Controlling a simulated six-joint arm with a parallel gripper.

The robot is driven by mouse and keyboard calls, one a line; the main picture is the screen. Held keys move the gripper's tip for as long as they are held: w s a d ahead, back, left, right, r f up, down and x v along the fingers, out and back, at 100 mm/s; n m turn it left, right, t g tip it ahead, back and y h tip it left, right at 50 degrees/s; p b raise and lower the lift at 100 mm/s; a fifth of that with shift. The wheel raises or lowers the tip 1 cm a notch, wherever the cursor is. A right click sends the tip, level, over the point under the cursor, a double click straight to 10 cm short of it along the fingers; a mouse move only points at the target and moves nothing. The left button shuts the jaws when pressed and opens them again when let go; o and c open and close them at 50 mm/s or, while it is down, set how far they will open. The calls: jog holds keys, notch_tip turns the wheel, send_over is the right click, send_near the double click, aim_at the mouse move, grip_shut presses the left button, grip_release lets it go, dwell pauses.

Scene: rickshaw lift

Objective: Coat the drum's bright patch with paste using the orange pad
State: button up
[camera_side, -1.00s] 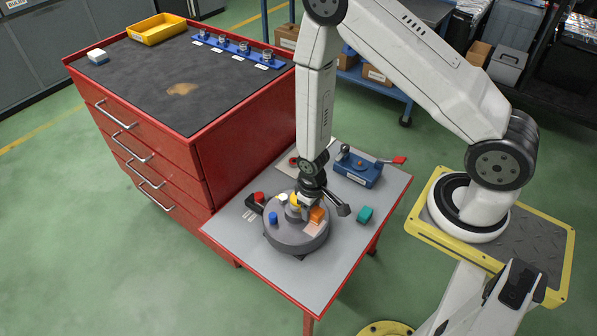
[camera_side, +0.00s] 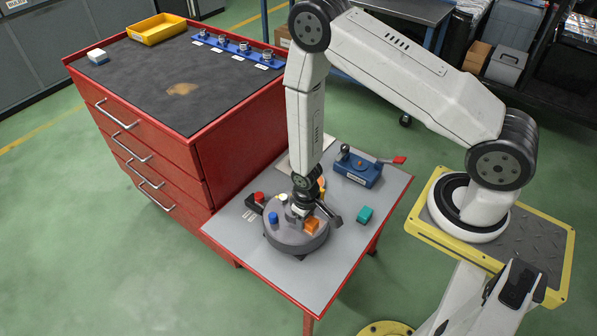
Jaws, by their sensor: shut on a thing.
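The grey round drum (camera_side: 290,238) sits on the small grey-topped side table. My gripper (camera_side: 303,211) is low over the drum and shut on the orange pad (camera_side: 312,226). The pad is over the front right part of the drum's top, where the pale patch showed before. The patch is now hidden, and I cannot tell whether the pad touches it. No paste can be made out at this size.
A blue knob (camera_side: 273,217) and a red knob (camera_side: 258,197) are at the drum's left. The red cabinet (camera_side: 245,130) rises behind left. The table's front is clear.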

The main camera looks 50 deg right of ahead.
aim_at(319, 216)
jog(key=shift+f, duration=0.85)
notch_tip(319, 216, down, 2)
jog(key=shift+d+r, duration=0.55)
jog(key=shift+d, duration=0.25)
jog(key=shift+d+f, duration=0.3)
jog(key=shift+d, duration=0.3)
jog(key=shift+d+f, duration=0.25)
jog(key=shift+d, duration=1.85)
jog(key=shift+a, duration=3)
jog(key=shift+a+r, duration=0.1)
jog(key=shift+a, duration=0.45)
jog(key=shift+r, duration=3.9)
